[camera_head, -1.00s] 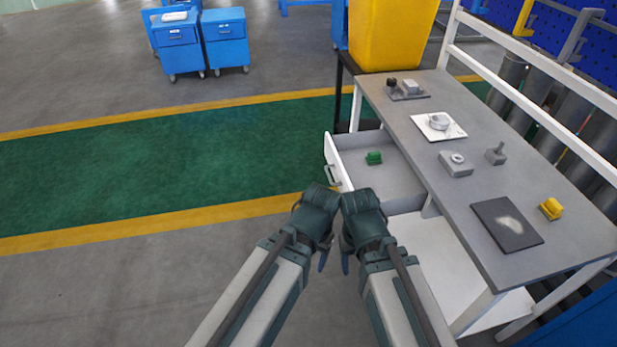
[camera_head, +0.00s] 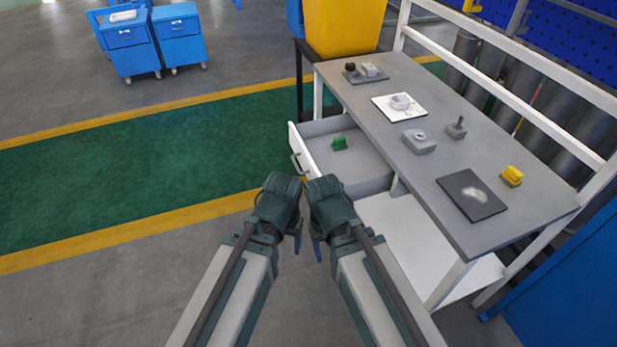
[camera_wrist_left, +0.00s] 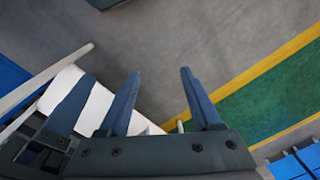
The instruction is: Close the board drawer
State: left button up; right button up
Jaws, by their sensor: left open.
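The board drawer (camera_head: 304,152) of the grey-topped workbench stands pulled out at the bench's left side, its white front and dark handle facing left. A small green part (camera_head: 339,143) lies inside it. My left gripper (camera_head: 297,243) is below the drawer in the head view, apart from it. In the left wrist view my left gripper (camera_wrist_left: 160,90) has blue fingers spread with nothing between them. My right gripper (camera_head: 317,250) is close beside the left one, below the drawer in the picture; its jaw state is unclear.
The bench top (camera_head: 400,160) carries several grey parts, a white plate (camera_head: 385,110), a dark board (camera_head: 472,195) and a yellow part (camera_head: 512,176). A yellow bin (camera_head: 345,25) stands behind the bench. Blue cabinets (camera_head: 180,35) are far left. The floor left of the drawer is clear.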

pick_arm(q)
jog(key=w+f+n+h+b, duration=0.1)
jog(key=w, duration=0.1)
jog(key=w+d+f+t+b, duration=0.1)
jog(key=w, duration=0.2)
jog(key=w+f+n+t+h+b, duration=0.1)
jog(key=w, duration=0.2)
jog(key=shift+w+d+n+h, duration=0.25)
jog(key=shift+d+n+h, duration=0.05)
jog(key=shift+d, duration=0.1)
jog(key=c, duration=0.5)
jog(key=w+n+t, duration=0.1)
jog(key=w, duration=0.2)
jog(key=w+r+n+t+h+b, duration=0.1)
jog(key=w, duration=0.1)
jog(key=w+n+t+h+b, duration=0.1)
jog(key=w, duration=0.2)
jog(key=shift+w+r+t, duration=0.15)
jog(key=shift+w+t, duration=0.15)
jog(key=shift+t, duration=0.1)
grip_shut()
jog(key=w+d+f+b, duration=0.6)
jog(key=d+f+b, duration=0.1)
jog(key=f+b, duration=0.1)
jog(key=shift+w, duration=0.15)
